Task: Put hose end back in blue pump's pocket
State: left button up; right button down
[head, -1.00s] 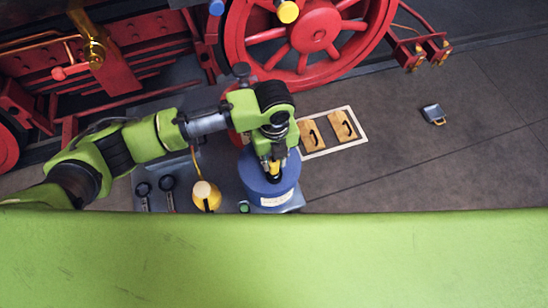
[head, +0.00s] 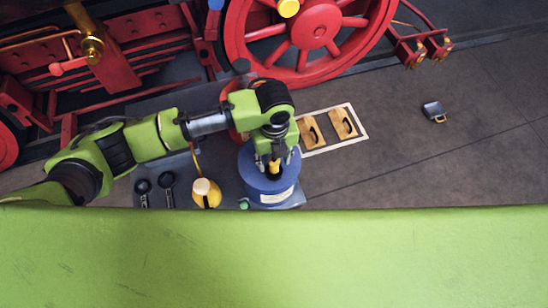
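The blue pump (head: 265,190), a round blue drum with a white label on its front, stands on a grey surface at the lower centre of the head view. The yellow hose end (head: 274,166) sits upright at the dark pocket in the pump's top; how deep it sits is hard to tell. My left gripper (head: 274,159) is above the pump, with its fingers spread on either side of the hose end and apart from it. The gripper's body hides part of the pump's top. My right gripper is not in view.
A yellow can (head: 207,193) with a pale top stands left of the pump, beside two dark-headed tools (head: 154,187). A white-framed panel with wooden pieces (head: 343,123) lies to the right. A red wheel (head: 315,28) rises behind. Open floor (head: 420,165) lies at right.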

pick_arm(q)
jog(key=shift+r, duration=0.1)
notch_tip(320, 180, up, 12)
dwell(0.6)
